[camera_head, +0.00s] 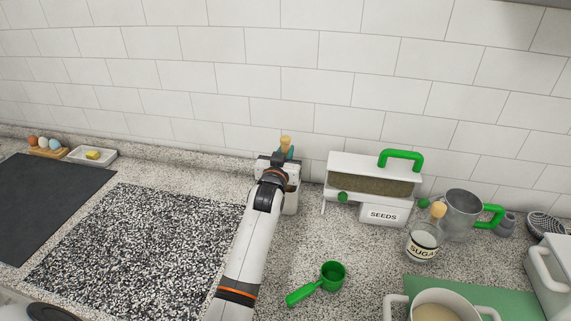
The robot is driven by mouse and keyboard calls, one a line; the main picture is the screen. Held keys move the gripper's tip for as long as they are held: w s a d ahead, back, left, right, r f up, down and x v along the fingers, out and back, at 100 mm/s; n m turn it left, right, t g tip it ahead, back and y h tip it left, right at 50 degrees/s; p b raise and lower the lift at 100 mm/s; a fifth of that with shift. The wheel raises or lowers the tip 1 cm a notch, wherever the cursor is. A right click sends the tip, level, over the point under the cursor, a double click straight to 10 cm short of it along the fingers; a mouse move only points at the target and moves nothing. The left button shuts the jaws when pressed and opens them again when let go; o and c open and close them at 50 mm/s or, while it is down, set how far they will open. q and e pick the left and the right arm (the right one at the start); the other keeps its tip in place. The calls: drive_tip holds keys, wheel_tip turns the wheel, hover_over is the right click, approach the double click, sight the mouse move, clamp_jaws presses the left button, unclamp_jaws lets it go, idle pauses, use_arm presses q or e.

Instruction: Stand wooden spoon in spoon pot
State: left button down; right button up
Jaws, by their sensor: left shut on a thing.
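My left gripper (282,160) is at the back of the counter near the tiled wall, seen from behind and largely hidden by its own wrist. It is shut on the wooden spoon (285,141), whose tan end sticks up above it. A small teal patch shows just beside the fingers; I cannot tell what it belongs to. The spoon pot is not clearly visible and may be hidden behind my wrist and forearm. I cannot tell whether the spoon's lower end is inside it. My right gripper is not in view.
A seed dispenser (345,165) with a green handle stands right of my gripper. A sugar jar (423,243), a metal mug (460,216) and a white pot (398,305) are further right. A green scoop (333,275) lies in front. A speckled board (120,250) lies left.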

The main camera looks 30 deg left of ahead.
use_arm(q)
wheel_tip(320, 180, down, 4)
drive_tip(key=shift+w+r+p, duration=0.1)
drive_tip(key=shift+r+p, duration=0.15)
drive_tip(key=shift+p, duration=0.05)
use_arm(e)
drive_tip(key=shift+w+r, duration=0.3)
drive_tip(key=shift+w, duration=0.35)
use_arm(q)
drive_tip(key=shift+f, duration=0.15)
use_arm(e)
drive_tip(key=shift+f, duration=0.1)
use_arm(q)
drive_tip(key=c, duration=1.3)
unclamp_jaws()
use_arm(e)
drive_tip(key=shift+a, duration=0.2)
